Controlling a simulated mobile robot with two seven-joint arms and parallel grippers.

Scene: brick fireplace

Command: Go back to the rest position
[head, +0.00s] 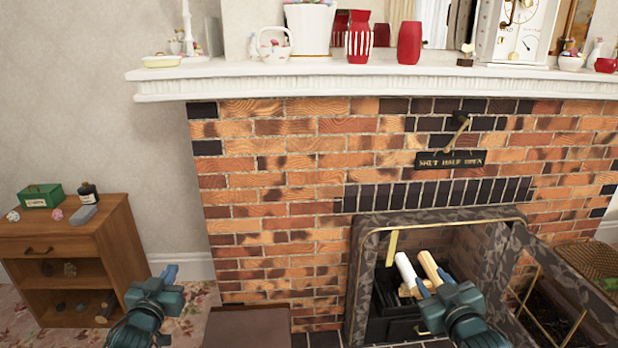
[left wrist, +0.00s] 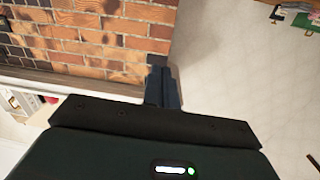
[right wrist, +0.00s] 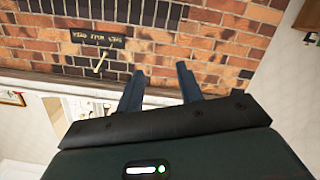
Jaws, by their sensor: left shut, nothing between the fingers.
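My left gripper (head: 168,273) is low in the head view, between the wooden cabinet and the brick fireplace. Its fingers are together and empty, as the left wrist view (left wrist: 161,85) also shows. My right gripper (head: 434,284) is in front of the fireplace opening. The right wrist view (right wrist: 160,85) shows its two fingers spread apart with nothing between them. In the head view, a white stick (head: 406,270) and a yellowish stick (head: 432,268) appear just behind the right gripper, inside the opening. Whether the gripper touches them cannot be told.
The white mantel (head: 330,84) carries vases and a clock (head: 518,32). A lever (head: 459,128) sits above a dark sign (head: 450,160) on the bricks. A wooden cabinet (head: 64,245) with small items stands at left. A dark open panel (head: 560,285) is right of the opening.

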